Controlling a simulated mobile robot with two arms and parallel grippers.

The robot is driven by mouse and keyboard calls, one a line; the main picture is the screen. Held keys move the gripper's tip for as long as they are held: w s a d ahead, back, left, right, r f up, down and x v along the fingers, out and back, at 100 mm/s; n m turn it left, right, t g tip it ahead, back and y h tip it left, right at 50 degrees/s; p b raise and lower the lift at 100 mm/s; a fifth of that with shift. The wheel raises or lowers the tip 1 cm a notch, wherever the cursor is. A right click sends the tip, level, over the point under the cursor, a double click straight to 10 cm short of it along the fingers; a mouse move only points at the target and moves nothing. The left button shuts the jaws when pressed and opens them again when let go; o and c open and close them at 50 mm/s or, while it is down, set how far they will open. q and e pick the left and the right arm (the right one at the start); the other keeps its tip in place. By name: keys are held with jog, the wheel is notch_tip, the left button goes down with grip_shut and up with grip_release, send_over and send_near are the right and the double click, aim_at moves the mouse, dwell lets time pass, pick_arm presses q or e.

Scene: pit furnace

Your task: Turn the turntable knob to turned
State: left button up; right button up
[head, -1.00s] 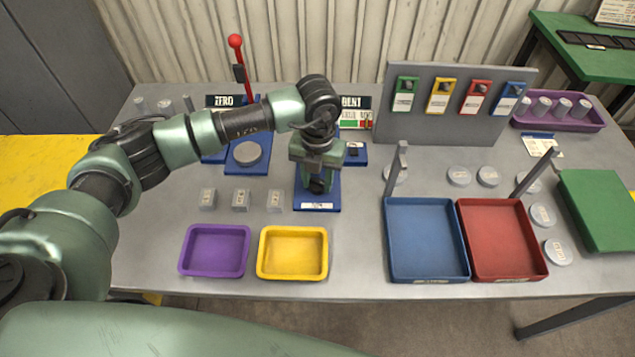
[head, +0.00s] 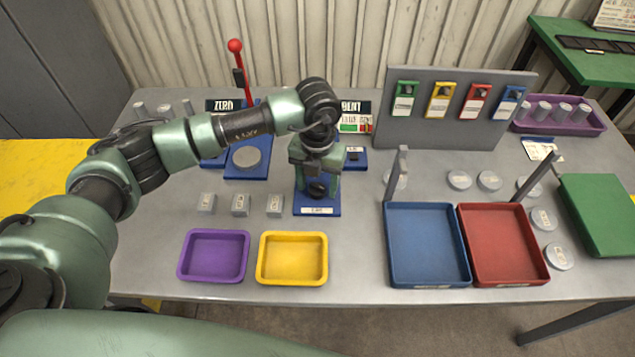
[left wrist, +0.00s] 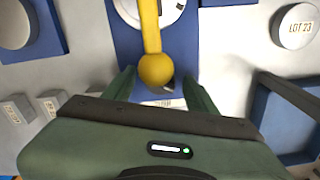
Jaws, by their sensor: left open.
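The turntable stands on a blue base (head: 317,210) with a white label at its front edge, left of the table's middle. In the left wrist view its knob is a yellow bar ending in a yellow ball (left wrist: 154,68), in front of a pale disc (left wrist: 150,8). My left gripper (head: 318,182) is over the base and hides the knob in the head view. In the left wrist view the open fingers of my left gripper (left wrist: 163,88) are on either side of the ball's near side, with gaps showing. My right gripper is not in view.
A purple tray (head: 183,258) and a yellow tray (head: 262,260) lie in front. A blue tray (head: 428,282) and a red tray (head: 508,280) are to the right, with upright grey posts behind. A red-topped lever (head: 236,46) stands back left.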

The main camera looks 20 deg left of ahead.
aim_at(317, 185)
pick_arm(q)
notch_tip(317, 185, up, 8)
jog(key=shift+f+b, duration=0.15)
jog(key=shift+b, duration=0.65)
